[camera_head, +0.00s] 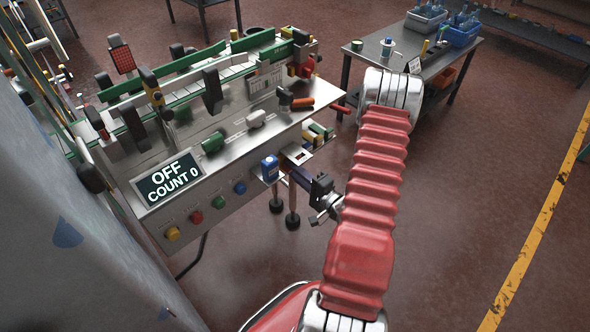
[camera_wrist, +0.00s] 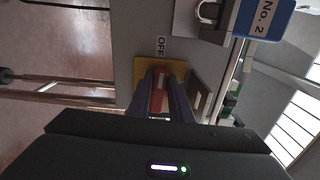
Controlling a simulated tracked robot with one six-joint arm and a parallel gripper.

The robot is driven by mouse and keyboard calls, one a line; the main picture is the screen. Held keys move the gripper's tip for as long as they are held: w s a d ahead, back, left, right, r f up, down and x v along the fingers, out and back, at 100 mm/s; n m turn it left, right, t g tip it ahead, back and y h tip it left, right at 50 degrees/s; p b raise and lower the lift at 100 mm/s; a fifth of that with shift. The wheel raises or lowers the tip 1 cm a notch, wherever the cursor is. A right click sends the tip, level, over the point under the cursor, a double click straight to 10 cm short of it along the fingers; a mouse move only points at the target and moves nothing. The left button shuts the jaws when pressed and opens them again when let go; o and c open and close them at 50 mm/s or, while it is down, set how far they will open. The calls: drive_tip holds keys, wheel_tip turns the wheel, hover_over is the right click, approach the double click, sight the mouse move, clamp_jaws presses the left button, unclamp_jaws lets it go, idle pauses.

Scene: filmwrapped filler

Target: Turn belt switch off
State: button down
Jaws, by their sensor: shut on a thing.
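The belt switch shows in the wrist view as a red handle (camera_wrist: 158,92) on a yellow plate (camera_wrist: 141,82). A label (camera_wrist: 161,47) reading OFF sits beside the plate. The two dark fingers of my gripper (camera_wrist: 163,95) lie on either side of the red handle and are shut on it. In the head view my gripper (camera_head: 290,172) reaches in from the right to the front side of the machine, and the fingers hide most of the switch. The display (camera_head: 168,178) reads OFF, COUNT 0.
A blue padlock (camera_wrist: 264,18) marked No. 2 hangs close to the switch; it also shows in the head view (camera_head: 270,167). Coloured buttons (camera_head: 196,216) line the panel to the left. A table (camera_head: 400,65) with blue bins stands behind my arm. The floor at right is clear.

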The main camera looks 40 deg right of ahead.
drive_tip(key=shift+a+f+n, duration=0.25)
drive_tip(key=shift+f+n, duration=0.05)
drive_tip(key=shift+n, duration=0.1)
drive_tip(key=c, duration=2)
unclamp_jaws()
drive_tip(key=o, duration=0.4)
drive_tip(key=shift+d+r, duration=0.15)
drive_tip(key=shift+s, duration=0.15)
drive_tip(key=shift+s+d, duration=0.15)
drive_tip(key=shift+s, duration=6.6)
